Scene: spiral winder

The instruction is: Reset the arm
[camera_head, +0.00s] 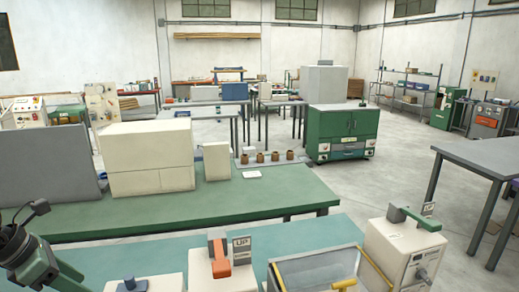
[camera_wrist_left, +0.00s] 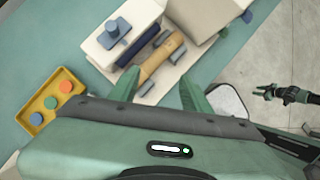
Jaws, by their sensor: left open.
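In the head view a cream box with an orange lever (camera_head: 219,252) and an "UP" sign (camera_head: 241,250) stands on the near green bench. To its left, a blue knob (camera_head: 131,284) sits on a cream block. My left gripper (camera_head: 70,272) enters at the lower left, partly cut off. In the left wrist view my left gripper (camera_wrist_left: 160,92) is open, its two green fingers apart. A tan bar (camera_wrist_left: 162,58) lies in view beyond and between the fingers; contact is not visible. The blue knob (camera_wrist_left: 114,31) shows beyond the left finger. A dark, green-jointed gripper-like part (camera_wrist_left: 285,95), apparently my right gripper, shows at the right.
A box with a green handle (camera_head: 410,221) stands at the right of the bench, beside a clear-topped case with a yellow handle (camera_head: 345,284). A yellow tray (camera_wrist_left: 35,119) with coloured buttons lies left of my left gripper. A second green bench (camera_head: 200,205) stands behind.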

